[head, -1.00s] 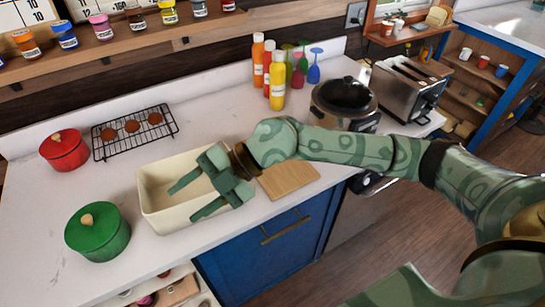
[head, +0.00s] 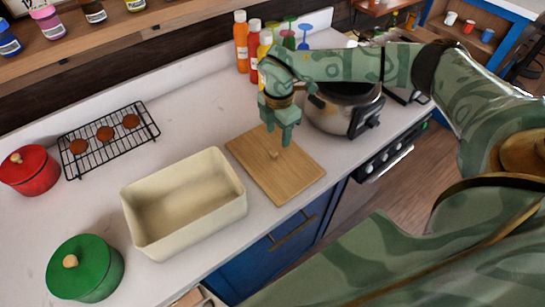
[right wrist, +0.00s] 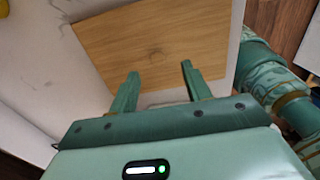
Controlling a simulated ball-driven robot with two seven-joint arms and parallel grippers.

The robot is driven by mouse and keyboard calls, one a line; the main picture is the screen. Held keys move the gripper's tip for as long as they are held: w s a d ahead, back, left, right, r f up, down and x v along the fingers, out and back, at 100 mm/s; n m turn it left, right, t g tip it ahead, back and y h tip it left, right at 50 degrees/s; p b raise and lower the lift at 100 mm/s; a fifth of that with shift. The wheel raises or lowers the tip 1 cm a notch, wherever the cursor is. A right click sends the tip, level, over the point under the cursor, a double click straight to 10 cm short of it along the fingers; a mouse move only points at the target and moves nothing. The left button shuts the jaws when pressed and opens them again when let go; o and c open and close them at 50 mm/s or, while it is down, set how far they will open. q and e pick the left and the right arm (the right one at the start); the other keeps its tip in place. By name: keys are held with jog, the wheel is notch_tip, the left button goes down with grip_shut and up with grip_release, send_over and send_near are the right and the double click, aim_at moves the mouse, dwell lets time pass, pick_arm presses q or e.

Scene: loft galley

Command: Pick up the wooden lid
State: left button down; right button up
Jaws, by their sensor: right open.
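In the right wrist view the lid (right wrist: 115,45) fills the upper middle. I cannot tell the exact gap between fingertips and lid. My left gripper is not in view.
The open, empty cream box (head: 190,235) stands left of the lid. A slow cooker (head: 345,110) and bottles (head: 241,42) stand behind it. A green pot (head: 88,268), a red pot (head: 30,170) and a cooling rack (head: 110,138) are at the left.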

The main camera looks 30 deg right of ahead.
aim_at(273, 151)
notch_tip(273, 151, down, 3)
jog(key=shift+a+r, duration=0.1)
jog(key=shift+r, duration=0.05)
jog(key=f, duration=0.4)
jog(key=shift+w+a+b, duration=0.3)
jog(key=shift+a, duration=0.1)
jog(key=shift+f, duration=0.4)
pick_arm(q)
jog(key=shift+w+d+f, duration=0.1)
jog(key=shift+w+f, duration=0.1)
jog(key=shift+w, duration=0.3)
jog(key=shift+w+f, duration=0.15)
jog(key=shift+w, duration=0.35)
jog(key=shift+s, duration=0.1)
pick_arm(e)
grip_shut()
